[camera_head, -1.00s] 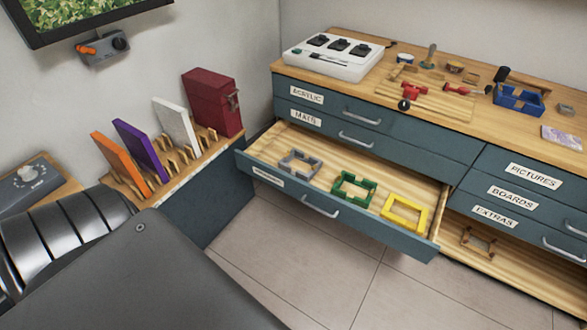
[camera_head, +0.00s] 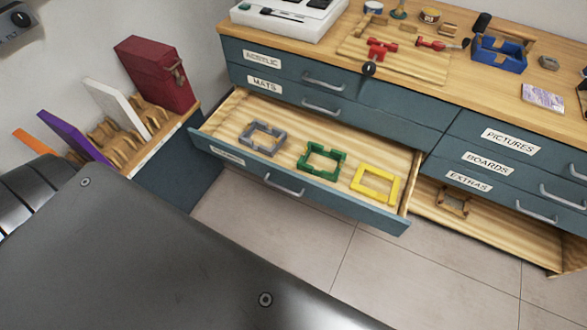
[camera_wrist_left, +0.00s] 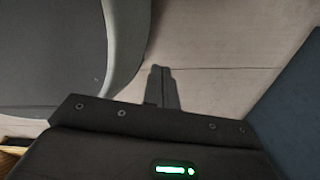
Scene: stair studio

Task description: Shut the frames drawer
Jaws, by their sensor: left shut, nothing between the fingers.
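The frames drawer (camera_head: 285,185) is pulled well out of the blue-grey cabinet in the head view. It has a metal handle on its front, and its label is seen at too steep an angle to read. A grey frame (camera_head: 262,137), a green frame (camera_head: 322,160) and a yellow frame (camera_head: 375,184) lie in it. My left gripper (camera_wrist_left: 162,69) shows in the left wrist view, shut and empty above the floor, apart from any drawer. No gripper shows in the head view, and my right gripper is not seen.
Closed drawers labelled acrylic, mats, pictures, boards and extras surround it. The worktop carries a blue tray (camera_head: 498,54) and tools. A rack (camera_head: 130,140) with a red box file (camera_head: 155,75) stands left. Floor in front is clear.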

